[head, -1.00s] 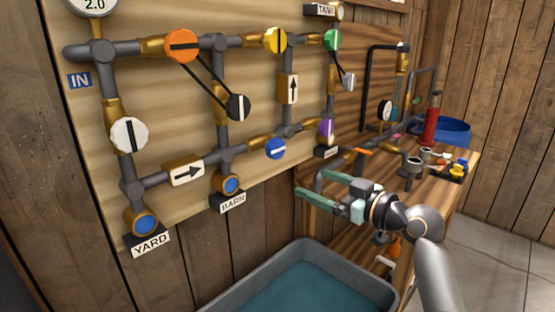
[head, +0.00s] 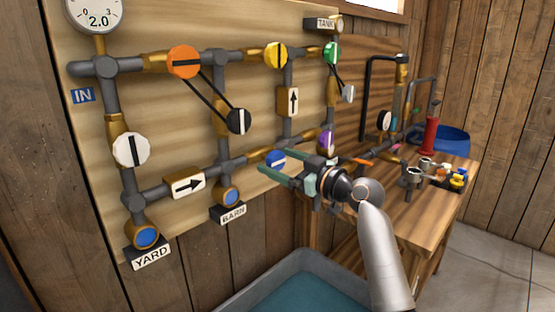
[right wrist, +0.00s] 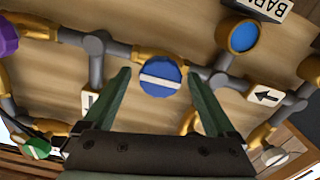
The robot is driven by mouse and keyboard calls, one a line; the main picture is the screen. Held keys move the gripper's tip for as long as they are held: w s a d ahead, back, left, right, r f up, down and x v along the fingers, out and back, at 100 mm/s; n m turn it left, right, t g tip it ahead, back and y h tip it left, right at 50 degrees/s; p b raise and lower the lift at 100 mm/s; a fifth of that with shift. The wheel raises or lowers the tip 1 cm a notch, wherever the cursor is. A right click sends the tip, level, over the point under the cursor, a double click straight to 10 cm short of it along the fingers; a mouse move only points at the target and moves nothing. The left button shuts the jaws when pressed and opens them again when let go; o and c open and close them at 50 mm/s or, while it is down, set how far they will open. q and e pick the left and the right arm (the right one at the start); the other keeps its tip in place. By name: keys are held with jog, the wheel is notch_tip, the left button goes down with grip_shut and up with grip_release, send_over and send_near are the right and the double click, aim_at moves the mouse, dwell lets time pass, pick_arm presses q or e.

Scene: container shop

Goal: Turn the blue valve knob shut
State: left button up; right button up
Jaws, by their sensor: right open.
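The blue valve knob (head: 275,158) with a white bar sits on the lower pipe run of the wall board, right of the arrow plate. It also shows in the right wrist view (right wrist: 160,72), its bar lying roughly along the pipe. My right gripper (head: 270,161) is open in front of the board, its fingertips close to the knob. In the right wrist view the knob appears between the two green fingers (right wrist: 157,80); I cannot tell whether they reach around it. The gripper holds nothing. My left gripper is not in view.
A purple knob (head: 326,141) is right of the blue one. Orange (head: 184,62), yellow (head: 276,55), green (head: 331,53) and white (head: 131,149) knobs are on other pipes. A water trough (head: 301,257) stands below; a wooden bench (head: 437,205) with small parts stands right.

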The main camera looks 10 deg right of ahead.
jog(key=shift+w+a, duration=0.3)
jog(key=shift+w, duration=0.1)
jog(key=c, duration=1.4)
jog(key=shift+o, duration=0.2)
